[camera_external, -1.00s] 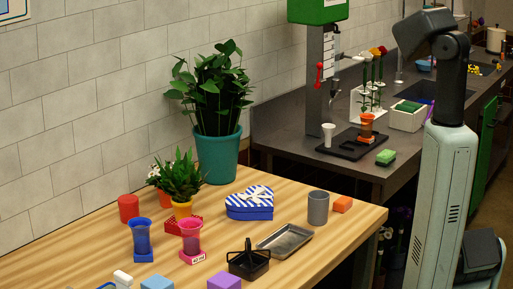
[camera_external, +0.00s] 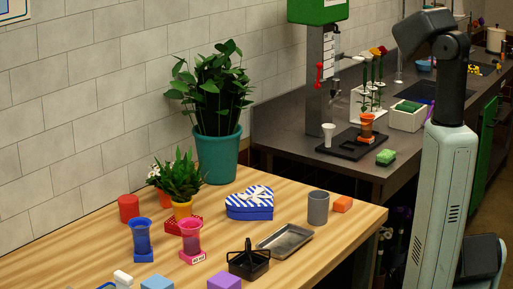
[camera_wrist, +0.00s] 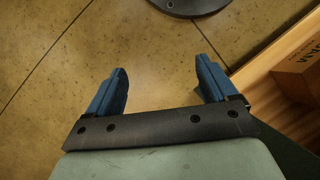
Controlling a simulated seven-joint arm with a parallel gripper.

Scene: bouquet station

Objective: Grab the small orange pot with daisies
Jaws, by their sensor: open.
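A small orange pot (camera_external: 154,182) with white daisies (camera_external: 155,170) stands on the wooden table near the wall, at the left in the external view. The gripper is out of sight in the external view, where only my arm stands at the right, well away from the pot.
A large teal planter (camera_external: 218,158) stands behind the pots. A red cylinder (camera_external: 129,208), blue cup (camera_external: 141,236), pink cup (camera_external: 190,236), heart box (camera_external: 250,204), grey cup (camera_external: 318,208) and metal tray (camera_external: 285,241) crowd the table. A wooden crate edge (camera_wrist: 275,60) shows in the wrist view.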

